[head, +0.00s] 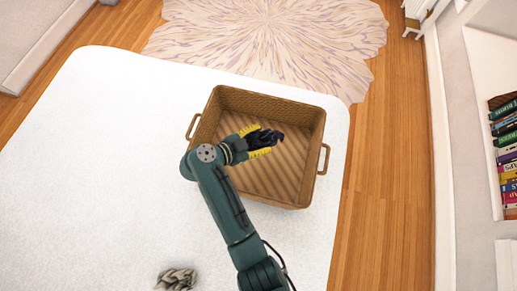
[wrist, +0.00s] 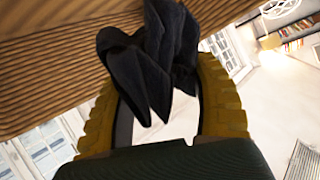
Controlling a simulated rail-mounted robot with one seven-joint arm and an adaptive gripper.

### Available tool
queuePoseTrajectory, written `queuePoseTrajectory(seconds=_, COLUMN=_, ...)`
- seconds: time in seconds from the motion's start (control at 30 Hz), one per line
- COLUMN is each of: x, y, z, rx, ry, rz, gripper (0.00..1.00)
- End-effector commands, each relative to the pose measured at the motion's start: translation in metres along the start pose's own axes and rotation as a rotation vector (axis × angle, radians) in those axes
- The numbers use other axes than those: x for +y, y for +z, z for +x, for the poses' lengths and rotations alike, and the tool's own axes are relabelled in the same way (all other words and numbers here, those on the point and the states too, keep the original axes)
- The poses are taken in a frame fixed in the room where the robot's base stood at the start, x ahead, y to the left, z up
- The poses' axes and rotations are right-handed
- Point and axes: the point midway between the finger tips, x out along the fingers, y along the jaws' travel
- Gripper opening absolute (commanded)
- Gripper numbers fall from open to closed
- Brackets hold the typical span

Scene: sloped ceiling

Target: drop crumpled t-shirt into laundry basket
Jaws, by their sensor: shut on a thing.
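My gripper (head: 257,141) is over the laundry basket (head: 284,199), a brown woven box with a handle on each side. It is shut on a dark crumpled t-shirt (head: 272,136). In the wrist view the t-shirt (wrist: 153,55) is nearly black, folded and bunched between the yellow fingers of my gripper (wrist: 160,85). The basket's ribbed brown surface (wrist: 45,75) fills the upper left of that view. The basket's visible floor is empty. The exact height of the t-shirt above the floor is hard to tell.
The basket stands on a white rug (head: 110,150). A grey crumpled cloth (head: 176,279) lies on the rug at the bottom. A patterned rug (head: 270,40) is beyond. A bookshelf (head: 497,130) stands at the right. Wooden floor (head: 385,190) is clear right of the white rug.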

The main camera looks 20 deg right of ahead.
Motion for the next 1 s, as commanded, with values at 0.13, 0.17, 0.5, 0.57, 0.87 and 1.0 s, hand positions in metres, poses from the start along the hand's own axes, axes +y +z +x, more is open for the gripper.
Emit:
queuePoseTrajectory(seconds=0.13, x=-0.001, y=-0.001, z=-0.001, rx=0.001, ry=-0.001, rz=0.001, gripper=0.21)
queuePoseTrajectory(seconds=0.17, x=-0.001, y=-0.001, z=-0.001, rx=0.001, ry=-0.001, rz=0.001, gripper=0.21)
queuePoseTrajectory(seconds=0.5, x=-0.001, y=-0.001, z=0.000, rx=0.000, ry=-0.001, rz=0.001, gripper=0.90)
queuePoseTrajectory(seconds=0.57, x=0.000, y=-0.001, z=0.000, rx=0.000, ry=-0.001, rz=0.001, gripper=0.90)
queuePoseTrajectory(seconds=0.87, x=-0.001, y=0.000, z=-0.028, rx=-0.001, ry=-0.006, rz=0.000, gripper=0.90)
queuePoseTrajectory(seconds=1.0, x=-0.002, y=0.000, z=-0.065, rx=-0.002, ry=-0.006, rz=0.001, gripper=0.90)
